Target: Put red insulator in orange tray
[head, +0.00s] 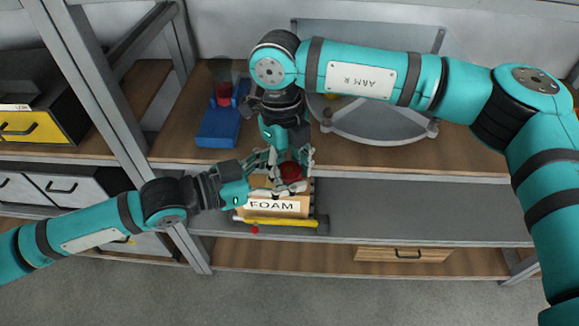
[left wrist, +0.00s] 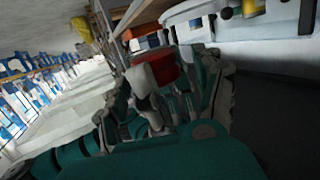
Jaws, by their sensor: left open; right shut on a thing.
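The red insulator (head: 289,171) is a dark red rounded piece held at the centre of the head view, above the front of the shelf. My right gripper (head: 290,184) comes down from above and is shut on it. My left gripper (head: 265,176) is open, close beside it on the left; whether it touches the insulator I cannot tell. In the left wrist view the red insulator (left wrist: 166,66) shows just beyond the left gripper's fingers, partly hidden by a pale finger. I cannot make out an orange tray for certain in either view.
A box marked FOAM (head: 275,206) sits just below the grippers, with a yellow-handled tool (head: 278,221) in front. A blue fixture (head: 222,124) with a red part stands on the upper shelf, left of a grey curved tray (head: 375,122). The grey shelf to the right (head: 410,208) is clear.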

